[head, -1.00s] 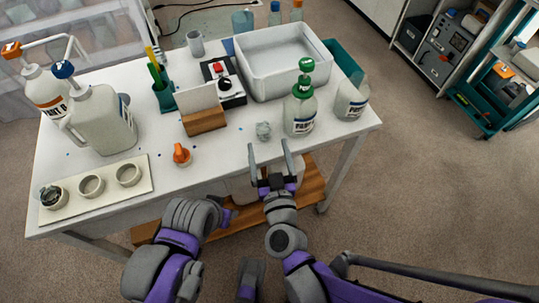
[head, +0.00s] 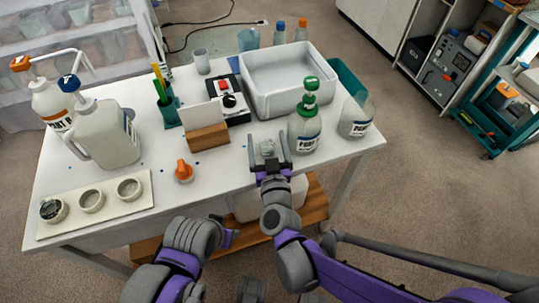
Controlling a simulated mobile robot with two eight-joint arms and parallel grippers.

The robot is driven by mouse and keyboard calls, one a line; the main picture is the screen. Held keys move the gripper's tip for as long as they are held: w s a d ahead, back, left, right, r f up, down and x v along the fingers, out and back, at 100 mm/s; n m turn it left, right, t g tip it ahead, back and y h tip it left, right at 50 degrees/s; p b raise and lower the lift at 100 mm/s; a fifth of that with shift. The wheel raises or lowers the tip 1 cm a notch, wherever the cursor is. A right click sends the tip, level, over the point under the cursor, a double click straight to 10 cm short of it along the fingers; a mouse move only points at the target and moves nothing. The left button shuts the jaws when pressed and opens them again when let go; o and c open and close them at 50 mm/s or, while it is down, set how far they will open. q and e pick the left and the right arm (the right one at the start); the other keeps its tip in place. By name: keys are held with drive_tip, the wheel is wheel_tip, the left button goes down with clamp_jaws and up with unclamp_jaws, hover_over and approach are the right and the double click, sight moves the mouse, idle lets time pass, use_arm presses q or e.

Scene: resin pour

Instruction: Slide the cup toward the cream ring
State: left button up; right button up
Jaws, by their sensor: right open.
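A small pale grey object (head: 267,149), possibly a small cup, sits on the white table near its front edge. My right gripper (head: 268,139) is open, with one finger on each side of it; I cannot tell whether they touch it. A grey cup (head: 202,61) stands at the back left. A cream board (head: 72,221) at the front left bears three round, ring-like pieces; the middle one (head: 92,200) and right one (head: 129,188) look empty, the left one (head: 53,211) holds something dark. My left gripper (head: 229,237) is mostly hidden behind its arm, below the front edge.
A green-topped pump bottle (head: 304,132) stands just right of my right gripper, with another bottle (head: 357,117) beyond. An orange-capped piece (head: 184,171) and a wooden card holder (head: 208,138) stand left. A white tub (head: 288,76) is behind.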

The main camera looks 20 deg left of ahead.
drive_tip(key=shift+x, duration=1.05)
use_arm(q)
drive_tip(key=shift+f, duration=0.1)
use_arm(e)
drive_tip(key=c, duration=1.4)
